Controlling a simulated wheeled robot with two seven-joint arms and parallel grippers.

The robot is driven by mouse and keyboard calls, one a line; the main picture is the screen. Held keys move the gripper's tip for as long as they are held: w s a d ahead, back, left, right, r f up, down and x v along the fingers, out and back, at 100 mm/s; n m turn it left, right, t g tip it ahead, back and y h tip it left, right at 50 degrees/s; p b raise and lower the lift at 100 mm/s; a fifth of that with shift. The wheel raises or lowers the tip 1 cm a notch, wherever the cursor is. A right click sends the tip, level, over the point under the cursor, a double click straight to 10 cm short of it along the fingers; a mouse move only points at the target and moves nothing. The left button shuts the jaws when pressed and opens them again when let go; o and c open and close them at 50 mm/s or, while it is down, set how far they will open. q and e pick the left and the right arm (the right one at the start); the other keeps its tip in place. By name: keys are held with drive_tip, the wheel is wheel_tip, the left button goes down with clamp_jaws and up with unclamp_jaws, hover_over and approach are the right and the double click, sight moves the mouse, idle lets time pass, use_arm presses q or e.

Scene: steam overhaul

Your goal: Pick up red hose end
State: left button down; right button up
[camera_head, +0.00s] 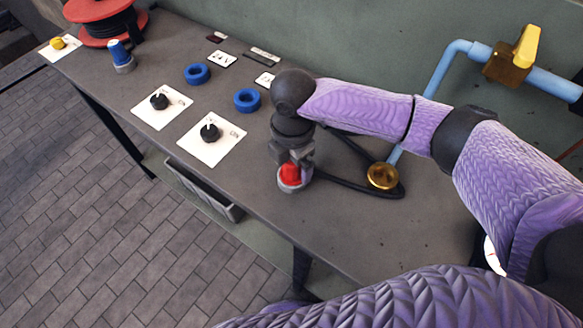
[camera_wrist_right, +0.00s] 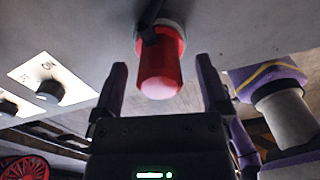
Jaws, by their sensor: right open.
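The red hose end (camera_head: 290,171) stands upright in a pale grey round holder (camera_head: 293,186) near the front edge of the grey bench. My right gripper (camera_head: 292,156) is directly above it, pointing down, and partly hides its top. In the right wrist view the red hose end (camera_wrist_right: 160,75) lies between the two spread fingers of my right gripper (camera_wrist_right: 163,88), with a gap on each side. The fingers are open and hold nothing. A dark strand shows beside its base there. My left gripper is not in view.
A black hose (camera_head: 362,187) loops on the bench around a brass fitting (camera_head: 382,176) on a light-blue pipe. Two black knobs on white plates (camera_head: 211,141), blue rings (camera_head: 246,100), a blue-capped piece (camera_head: 119,54) and a red reel (camera_head: 103,22) lie further left. The bench's front right is clear.

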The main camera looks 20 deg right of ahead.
drive_tip(key=shift+f, duration=0.95)
clamp_jaws()
drive_tip(key=shift+r, duration=0.1)
drive_tip(key=shift+r, duration=0.1)
wheel_tip(320, 180, up, 9)
drive_tip(key=p, duration=0.3)
drive_tip(key=shift+r, duration=0.45)
drive_tip(key=shift+f, duration=0.15)
